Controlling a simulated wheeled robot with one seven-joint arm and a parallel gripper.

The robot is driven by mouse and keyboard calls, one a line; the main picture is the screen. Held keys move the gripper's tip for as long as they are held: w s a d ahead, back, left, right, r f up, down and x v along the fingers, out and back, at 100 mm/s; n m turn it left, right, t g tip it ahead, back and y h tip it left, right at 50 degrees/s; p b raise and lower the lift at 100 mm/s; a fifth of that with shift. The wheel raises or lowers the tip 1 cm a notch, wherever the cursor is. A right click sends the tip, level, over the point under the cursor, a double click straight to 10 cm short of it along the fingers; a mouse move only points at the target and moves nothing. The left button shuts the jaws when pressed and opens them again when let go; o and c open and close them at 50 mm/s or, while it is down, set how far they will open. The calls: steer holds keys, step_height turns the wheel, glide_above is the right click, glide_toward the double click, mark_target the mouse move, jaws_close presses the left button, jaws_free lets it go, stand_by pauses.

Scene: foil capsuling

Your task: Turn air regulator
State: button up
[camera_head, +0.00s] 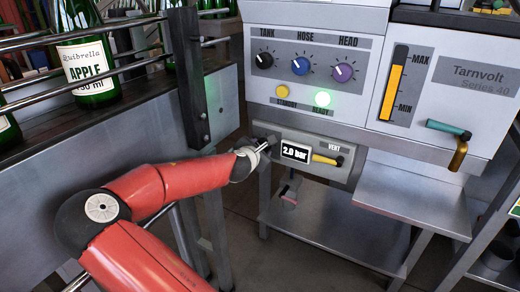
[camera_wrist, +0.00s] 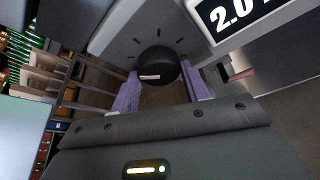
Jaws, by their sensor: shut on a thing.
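The air regulator is a round black knob (camera_wrist: 158,65) with a pale mark on its face. It sits on a grey panel with tick dots around it. My gripper (camera_wrist: 160,72) is shut on the knob, one purple finger at each side. In the head view, my gripper (camera_head: 264,146) meets the left end of the small grey panel and largely hides the knob. The pressure display (camera_head: 295,152) beside it reads 2.0 bar. Part of the display (camera_wrist: 235,12) also shows in the wrist view.
A yellow vent lever (camera_head: 327,160) is right of the display. A conveyor (camera_head: 130,125) with green bottles stands left. A steel shelf (camera_head: 410,200) juts out right.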

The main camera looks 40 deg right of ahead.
steer(key=shift+a+f, duration=0.1)
steer(key=o, duration=1)
steer(key=v, duration=0.7)
steer(key=shift+s+a+r, duration=0.2)
steer(key=shift+a+r, duration=0.05)
